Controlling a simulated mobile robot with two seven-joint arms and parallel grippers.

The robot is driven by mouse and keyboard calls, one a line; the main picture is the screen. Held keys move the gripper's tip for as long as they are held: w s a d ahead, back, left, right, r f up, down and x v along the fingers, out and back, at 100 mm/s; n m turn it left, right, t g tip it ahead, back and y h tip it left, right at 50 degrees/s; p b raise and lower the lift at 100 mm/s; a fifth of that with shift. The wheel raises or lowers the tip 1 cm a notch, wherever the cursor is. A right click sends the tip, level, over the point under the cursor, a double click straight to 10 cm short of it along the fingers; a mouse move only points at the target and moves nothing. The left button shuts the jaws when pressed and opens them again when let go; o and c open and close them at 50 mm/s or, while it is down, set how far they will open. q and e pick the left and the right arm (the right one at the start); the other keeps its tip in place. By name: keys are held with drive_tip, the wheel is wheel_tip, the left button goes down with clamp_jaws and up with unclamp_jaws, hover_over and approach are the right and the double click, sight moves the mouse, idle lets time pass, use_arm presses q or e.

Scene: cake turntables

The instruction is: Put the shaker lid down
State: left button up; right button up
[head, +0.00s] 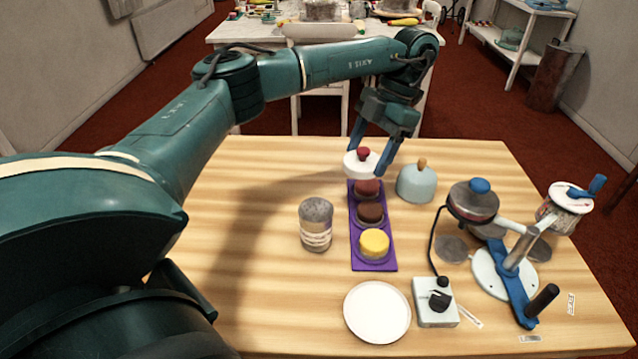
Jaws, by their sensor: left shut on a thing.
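A white lid with a dark red knob (353,167), which looks like the shaker lid, is at the far end of the purple tray. My left gripper (366,161) points down from above, with one blue finger on each side of this lid, shut on it. I cannot tell whether the lid touches the table or hangs just above it. A grey-topped jar with a pale band (316,228), perhaps the shaker, stands upright to the left of the tray. My right gripper is not in view.
The purple tray (385,267) holds a red, a brown and a yellow round piece. A pale blue dome with an orange knob (416,185) stands right of the lid. A white plate (377,313), a control box (436,314) and a turntable machine (500,270) are nearer. The table's left is clear.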

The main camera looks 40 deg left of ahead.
use_arm(q)
drive_tip(key=a+f+n+t+h+b, duration=0.15)
drive_tip(key=a+n+h, duration=0.45)
drive_tip(key=n, duration=1)
drive_tip(key=n+t+y+b, duration=0.15)
drive_tip(key=n+t, duration=0.55)
drive_tip(key=n, duration=1)
hover_over(319, 181)
drive_tip(key=s, duration=0.1)
drive_tip(key=f, duration=0.2)
drive_tip(key=shift+g+y, duration=0.25)
drive_tip(key=shift+y, duration=0.1)
drive_tip(key=f, duration=0.4)
drive_tip(key=shift+s+a+f, duration=0.15)
drive_tip(key=shift+a+f, duration=0.05)
drive_tip(key=shift+a, duration=0.15)
wheel_tip(319, 181, down, 2)
drive_tip(key=shift+o, duration=0.2)
wheel_tip(319, 181, down, 3)
drive_tip(key=shift+r, duration=0.1)
drive_tip(key=o, duration=0.9)
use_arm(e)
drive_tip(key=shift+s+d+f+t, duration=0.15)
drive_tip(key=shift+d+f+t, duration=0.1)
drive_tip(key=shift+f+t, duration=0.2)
use_arm(q)
drive_tip(key=shift+r, duration=0.1)
